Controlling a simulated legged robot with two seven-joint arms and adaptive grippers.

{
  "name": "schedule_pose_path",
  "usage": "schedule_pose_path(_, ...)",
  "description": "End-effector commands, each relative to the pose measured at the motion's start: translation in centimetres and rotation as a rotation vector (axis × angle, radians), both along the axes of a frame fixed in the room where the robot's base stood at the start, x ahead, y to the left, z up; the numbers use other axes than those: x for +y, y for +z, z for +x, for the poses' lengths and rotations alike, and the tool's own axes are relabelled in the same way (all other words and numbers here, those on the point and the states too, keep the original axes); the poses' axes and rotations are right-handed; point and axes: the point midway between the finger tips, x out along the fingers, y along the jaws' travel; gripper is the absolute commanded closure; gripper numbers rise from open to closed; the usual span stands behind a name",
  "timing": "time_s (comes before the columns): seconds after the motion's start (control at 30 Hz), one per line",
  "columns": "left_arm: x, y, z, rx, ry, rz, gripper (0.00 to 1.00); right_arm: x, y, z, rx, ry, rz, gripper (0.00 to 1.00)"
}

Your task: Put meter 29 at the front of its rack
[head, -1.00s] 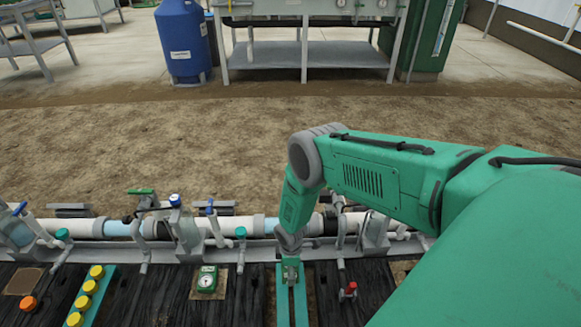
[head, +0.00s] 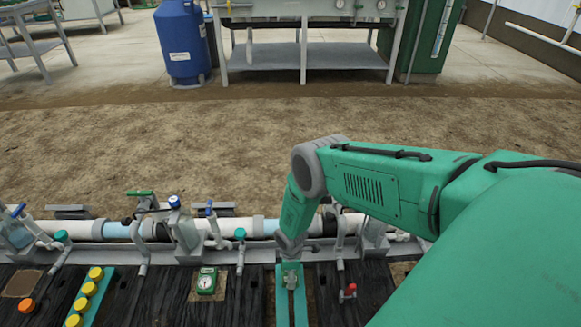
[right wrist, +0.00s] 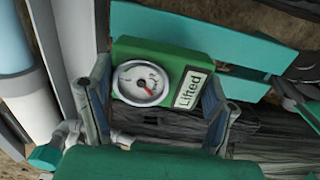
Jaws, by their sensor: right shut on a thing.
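My right gripper (right wrist: 155,105) is shut on a green meter (right wrist: 185,65) with a round white dial, a red needle and a white label reading "Lifted". No number is readable on it. In the head view the held meter (head: 291,276) is small, at the wrist's end over the far part of a teal two-rail rack (head: 282,305). In the right wrist view the teal rails (right wrist: 240,86) lie behind the meter. I cannot tell whether the meter touches the rails. A second green meter (head: 207,281) sits on a tan pad to the left. My left gripper is not in view.
A white pipe (head: 240,227) with valves and fittings runs along the skid's far side, close to my right gripper. A red-handled valve (head: 350,290) stands right of the rack. Several yellow caps (head: 89,288) line a teal strip at left. Black sheeting (head: 150,300) covers the bed.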

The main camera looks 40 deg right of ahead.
Motion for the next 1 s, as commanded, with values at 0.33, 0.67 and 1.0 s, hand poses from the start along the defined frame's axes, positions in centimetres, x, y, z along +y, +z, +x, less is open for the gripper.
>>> schedule_pose_path(0.33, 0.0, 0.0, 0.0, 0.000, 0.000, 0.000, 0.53, 0.0, -1.1, -0.1, 0.001, 0.000, 0.001, 0.57)
schedule_pose_path(0.67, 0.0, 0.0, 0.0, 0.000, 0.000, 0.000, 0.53, 0.0, -2.1, 0.0, 0.000, 0.000, 0.000, 0.57)
schedule_pose_path(1.0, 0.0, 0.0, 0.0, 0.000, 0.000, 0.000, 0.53, 0.0, -2.2, 0.0, 0.001, 0.000, 0.001, 0.01)
